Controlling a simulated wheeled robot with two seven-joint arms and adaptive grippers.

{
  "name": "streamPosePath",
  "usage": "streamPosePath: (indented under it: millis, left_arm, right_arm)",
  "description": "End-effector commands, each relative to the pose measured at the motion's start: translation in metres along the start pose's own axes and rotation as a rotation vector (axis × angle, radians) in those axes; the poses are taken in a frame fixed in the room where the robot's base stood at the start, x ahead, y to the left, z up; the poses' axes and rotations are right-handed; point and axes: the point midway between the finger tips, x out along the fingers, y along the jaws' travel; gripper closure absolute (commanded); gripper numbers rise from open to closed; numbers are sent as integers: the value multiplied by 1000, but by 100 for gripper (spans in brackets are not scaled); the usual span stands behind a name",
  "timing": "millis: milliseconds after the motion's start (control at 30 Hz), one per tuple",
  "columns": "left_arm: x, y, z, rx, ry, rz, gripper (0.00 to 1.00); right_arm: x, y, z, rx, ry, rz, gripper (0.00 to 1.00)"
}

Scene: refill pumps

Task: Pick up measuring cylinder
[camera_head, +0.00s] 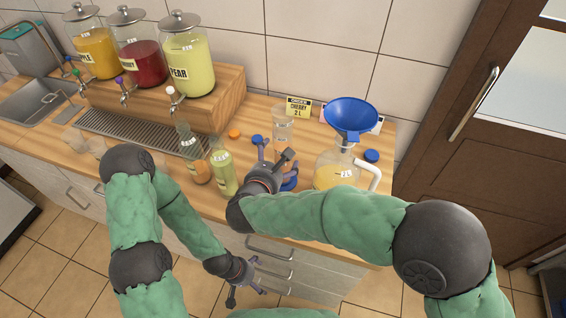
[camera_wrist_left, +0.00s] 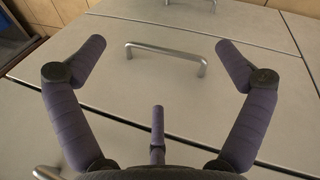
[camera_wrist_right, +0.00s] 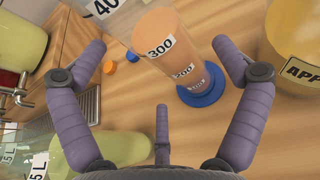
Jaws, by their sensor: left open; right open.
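The measuring cylinder (camera_wrist_right: 172,55) shows large in the right wrist view, tilted in the picture, with 300 and 200 marks, a peach tint and a round blue base (camera_wrist_right: 201,88). In the head view its blue base (camera_head: 289,184) shows beside my right gripper (camera_head: 275,150), which hides part of the cylinder. My right gripper is open, and in its wrist view the cylinder lies between its spread fingers (camera_wrist_right: 158,45). I cannot tell whether they touch it.
A yellow jug (camera_head: 335,172) with a blue funnel (camera_head: 350,118) above stands right of my right gripper. A green bottle (camera_head: 223,173) and an orange-filled bottle (camera_head: 198,168) stand left of it. Three juice dispensers (camera_head: 188,65) stand on a wooden block behind. Loose caps (camera_head: 234,133) lie nearby.

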Motion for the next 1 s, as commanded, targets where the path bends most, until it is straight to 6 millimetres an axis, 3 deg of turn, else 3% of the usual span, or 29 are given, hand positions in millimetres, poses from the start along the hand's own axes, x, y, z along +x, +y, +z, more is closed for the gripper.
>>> streamPosePath:
  millis: [300, 633, 900, 1000]
  left_arm:
    - [11, -4, 0, 0, 0, 0, 0]
    - [11, -4, 0, 0, 0, 0, 0]
    - [11, -4, 0, 0, 0, 0, 0]
    - [11, -4, 0, 0, 0, 0, 0]
  right_arm:
    - [42, -1, -2, 1, 1, -4, 2]
    - [47, 0, -1, -1, 0, -1, 2]
    - [47, 0, -1, -1, 0, -1, 79]
    - [47, 0, 0, 1, -2, -1, 83]
